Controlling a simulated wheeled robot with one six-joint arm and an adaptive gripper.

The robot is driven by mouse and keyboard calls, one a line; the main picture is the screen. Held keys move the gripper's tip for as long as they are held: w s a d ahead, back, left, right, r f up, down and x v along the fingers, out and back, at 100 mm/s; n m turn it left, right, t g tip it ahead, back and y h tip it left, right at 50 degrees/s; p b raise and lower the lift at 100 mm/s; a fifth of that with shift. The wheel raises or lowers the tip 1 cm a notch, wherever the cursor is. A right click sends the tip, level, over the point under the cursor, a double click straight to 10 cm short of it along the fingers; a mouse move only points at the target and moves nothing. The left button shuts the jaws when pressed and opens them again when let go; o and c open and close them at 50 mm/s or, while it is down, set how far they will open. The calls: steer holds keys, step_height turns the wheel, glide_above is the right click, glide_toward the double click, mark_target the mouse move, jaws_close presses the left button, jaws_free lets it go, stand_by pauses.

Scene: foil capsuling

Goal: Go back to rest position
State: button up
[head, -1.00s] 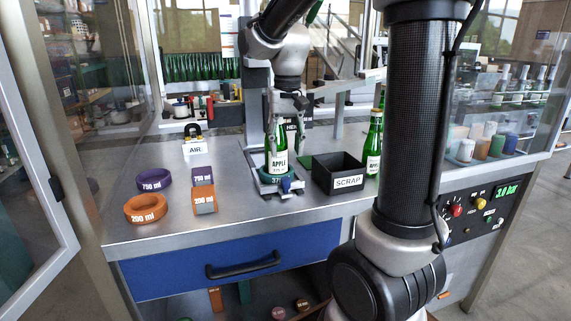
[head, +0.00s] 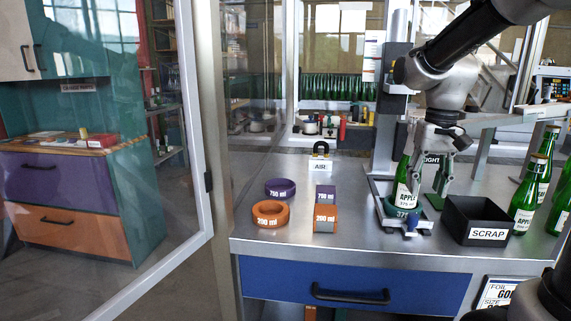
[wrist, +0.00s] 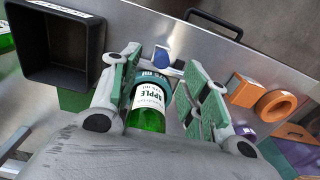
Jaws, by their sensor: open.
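A green bottle with a white APPLE label (head: 404,193) stands upright in a dark green ring on the metal fixture (head: 424,222). My gripper (head: 433,170) is at the bottle's upper part, its fingers spread apart. In the wrist view, the bottle (wrist: 148,100) shows between the two open fingers (wrist: 160,95), nearer the left one, with clear space on the right. I cannot tell whether the left finger touches it.
A black SCRAP bin (head: 484,219) stands right of the fixture, with several bottles (head: 525,200) beyond it. Purple (head: 280,189) and orange (head: 271,214) rings lie on the left of the bench. A glass door (head: 100,150) stands open at left.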

steer(key=s+d+r+n+t, duration=0.1)
steer(key=s+t, duration=0.3)
steer(key=s, duration=1.2)
steer(key=shift+n, duration=0.5)
steer(key=shift+s+d+r, duration=0.1)
stand_by(0.7)
